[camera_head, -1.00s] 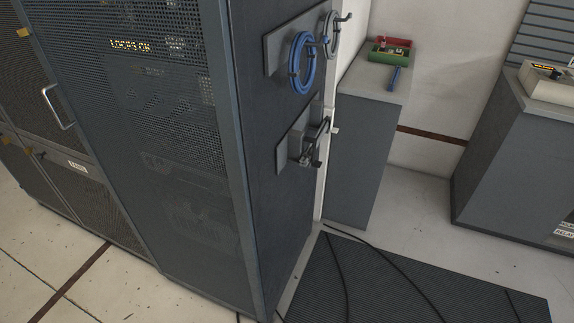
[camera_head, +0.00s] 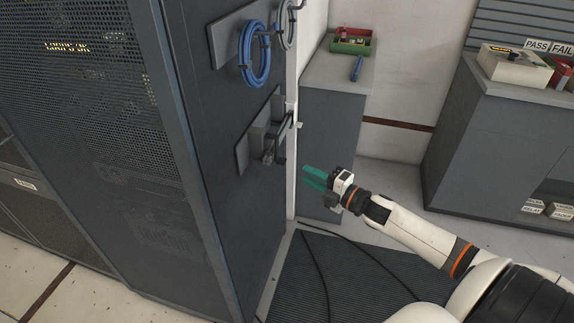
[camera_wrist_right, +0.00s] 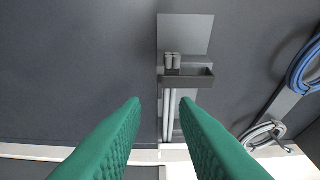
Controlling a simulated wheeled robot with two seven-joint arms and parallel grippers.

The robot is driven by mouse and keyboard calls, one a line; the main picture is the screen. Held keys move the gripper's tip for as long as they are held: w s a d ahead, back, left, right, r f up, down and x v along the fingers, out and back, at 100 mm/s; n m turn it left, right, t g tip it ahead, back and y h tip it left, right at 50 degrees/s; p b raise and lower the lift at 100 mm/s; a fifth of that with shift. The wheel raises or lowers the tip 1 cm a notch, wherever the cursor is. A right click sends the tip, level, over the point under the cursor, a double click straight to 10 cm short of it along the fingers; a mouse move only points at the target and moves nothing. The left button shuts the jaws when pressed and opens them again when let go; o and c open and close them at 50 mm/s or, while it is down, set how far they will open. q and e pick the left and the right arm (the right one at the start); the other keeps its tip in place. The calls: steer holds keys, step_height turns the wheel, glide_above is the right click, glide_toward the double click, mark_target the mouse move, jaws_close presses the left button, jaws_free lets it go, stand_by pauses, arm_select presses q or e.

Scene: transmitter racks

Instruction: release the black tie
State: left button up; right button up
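On the side of the dark rack is a grey plate (camera_head: 243,154) with a dark fitting (camera_head: 270,150) on it, partly seen edge-on. In the right wrist view, the plate (camera_wrist_right: 186,33) carries a dark band-like piece (camera_wrist_right: 190,79) crossing two grey cables (camera_wrist_right: 174,108). I take this dark piece for the black tie, but cannot be sure. My right gripper (camera_head: 305,177) has teal fingers, open and empty, right of and below the fitting and apart from it. My left gripper is not in view.
A blue cable coil (camera_head: 256,53) and a grey coil (camera_head: 287,25) hang above the plate. A grey cabinet (camera_head: 330,130) stands behind my right gripper, bearing a red-green tray (camera_head: 352,43). Cables lie on the dark floor mat (camera_head: 360,285). A bench (camera_head: 490,150) stands at right.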

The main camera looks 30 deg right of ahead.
steer(key=x, duration=0.7)
steer(key=shift+w, duration=0.3)
steer(key=shift+f, duration=0.1)
jaws_close()
